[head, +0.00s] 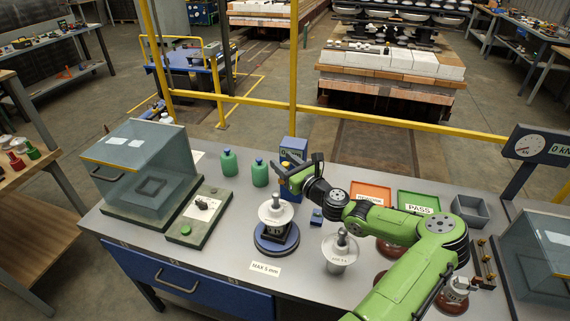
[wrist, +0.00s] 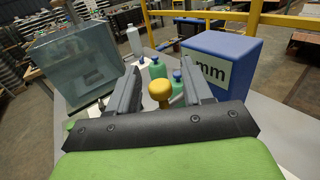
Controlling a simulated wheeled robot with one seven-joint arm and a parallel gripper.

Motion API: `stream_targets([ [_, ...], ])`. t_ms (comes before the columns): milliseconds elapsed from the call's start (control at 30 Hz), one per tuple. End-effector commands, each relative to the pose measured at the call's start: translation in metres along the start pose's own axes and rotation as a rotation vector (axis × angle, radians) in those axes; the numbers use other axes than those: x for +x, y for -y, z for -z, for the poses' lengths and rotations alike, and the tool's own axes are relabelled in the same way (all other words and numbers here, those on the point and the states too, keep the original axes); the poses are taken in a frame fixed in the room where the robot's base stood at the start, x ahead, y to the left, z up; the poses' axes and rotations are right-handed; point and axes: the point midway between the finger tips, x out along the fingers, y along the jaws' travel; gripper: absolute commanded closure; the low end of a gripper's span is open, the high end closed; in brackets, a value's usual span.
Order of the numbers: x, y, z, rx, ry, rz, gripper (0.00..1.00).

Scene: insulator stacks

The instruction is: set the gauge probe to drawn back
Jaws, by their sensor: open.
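The gauge is a blue box (head: 294,145) at the back middle of the bench. It fills the right of the wrist view as a blue box (wrist: 243,60) with a pale "mm" face. A round yellow knob (wrist: 161,88), apparently the gauge probe's handle, shows between my fingers in the wrist view. My gripper (wrist: 160,76) is open, with a finger on each side of the knob and gaps visible at both sides. In the head view my gripper (head: 296,172) is in front of the gauge and hides its lower part. The probe's tip and travel are hidden.
Another insulator (head: 341,248) stands nearer the front. Green bottles (head: 229,162) are behind left, beside a clear-walled case (head: 150,165).

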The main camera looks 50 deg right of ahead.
Motion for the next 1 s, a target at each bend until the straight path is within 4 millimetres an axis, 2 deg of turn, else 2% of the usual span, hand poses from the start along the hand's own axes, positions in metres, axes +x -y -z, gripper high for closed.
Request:
stream_targets([
  [100,0.000,0.000,0.000,0.000,0.000,0.000,0.50],
  [133,0.000,0.000,0.000,0.000,0.000,0.000,0.53],
  [433,-0.001,0.000,0.000,-0.001,0.000,-0.001,0.99],
  [667,0.000,0.000,0.000,-0.001,0.000,-0.001,1.00],
  [1000,0.013,0.019,-0.001,-0.002,0.000,-0.001,1.00],
])
